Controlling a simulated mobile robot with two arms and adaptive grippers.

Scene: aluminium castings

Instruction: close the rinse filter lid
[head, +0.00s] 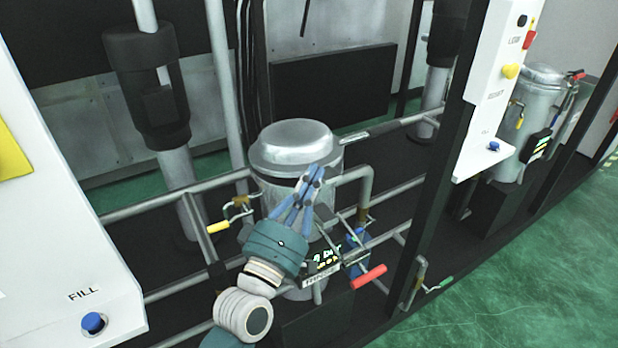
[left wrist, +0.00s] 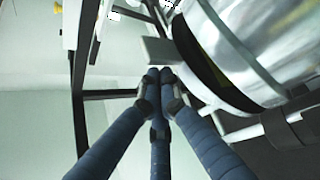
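The rinse filter (head: 290,208) is a silver upright canister with a domed metal lid (head: 292,143). A dark gap shows under the front of the lid's rim, so the lid looks slightly raised. The canister and lid also fill the upper right of the left wrist view (left wrist: 262,45), with the dark gap between them. My left gripper (head: 314,172) is in front of the filter, just below the lid's rim. Its blue fingers meet at the tips and hold nothing visible; they also converge in the left wrist view (left wrist: 158,76). I cannot tell whether they touch the lid. My right gripper is out of view.
A yellow-handled valve (head: 218,227) is left of the filter, and a red-handled valve (head: 368,277) is at lower right. Pipes and a black post (head: 440,170) stand close by. A second canister (head: 540,90) is far right. Green floor (head: 500,270) is open at right.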

